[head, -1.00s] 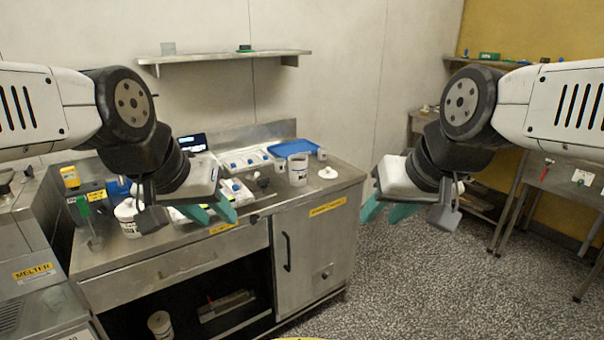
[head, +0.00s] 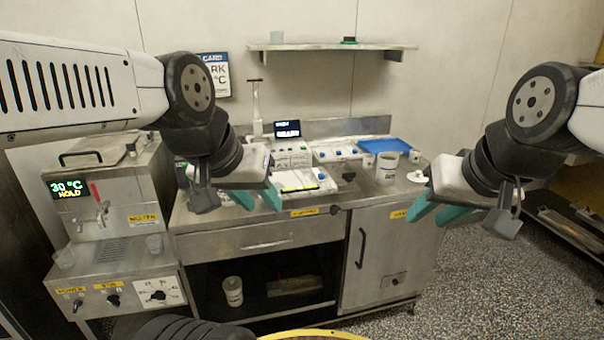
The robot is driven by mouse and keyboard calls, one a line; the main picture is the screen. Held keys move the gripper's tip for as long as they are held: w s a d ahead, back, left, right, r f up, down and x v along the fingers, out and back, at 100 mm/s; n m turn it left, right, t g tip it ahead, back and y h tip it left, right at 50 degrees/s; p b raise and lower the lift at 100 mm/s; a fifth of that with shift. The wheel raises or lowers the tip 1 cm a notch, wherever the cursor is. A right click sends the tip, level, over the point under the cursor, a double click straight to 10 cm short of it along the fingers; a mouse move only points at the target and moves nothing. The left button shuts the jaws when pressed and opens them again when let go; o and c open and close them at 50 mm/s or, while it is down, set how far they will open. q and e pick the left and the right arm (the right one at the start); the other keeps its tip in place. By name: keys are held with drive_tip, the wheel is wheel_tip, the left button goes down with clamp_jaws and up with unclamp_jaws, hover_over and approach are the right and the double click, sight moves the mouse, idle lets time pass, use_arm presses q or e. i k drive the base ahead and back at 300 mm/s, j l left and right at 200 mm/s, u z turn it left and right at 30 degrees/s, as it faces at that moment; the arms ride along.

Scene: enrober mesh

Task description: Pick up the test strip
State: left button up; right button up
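I cannot make out the test strip for certain. A white tray with a thin yellow-green strip-like mark (head: 298,189) lies on the steel workbench (head: 335,205), too small to identify. My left gripper (head: 260,199) has teal fingers spread apart and empty, in front of the bench's left part. Its arm hides part of the bench top. My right gripper (head: 439,210) is also open and empty, off the bench's right front corner.
A melter (head: 110,200) with a display reading 30 °C HOLD stands at left. The bench holds white trays with blue-capped items (head: 335,152), a white beaker (head: 387,168) and a blue tray (head: 385,146). A wall shelf (head: 330,47) hangs above. Floor is clear at right.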

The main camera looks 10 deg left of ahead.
sight(320, 176)
drive_tip(key=u, duration=0.2)
drive_tip(key=i+u, duration=0.25)
drive_tip(key=i, duration=0.2)
drive_tip(key=i+l+u, duration=0.25)
drive_tip(key=i, duration=0.2)
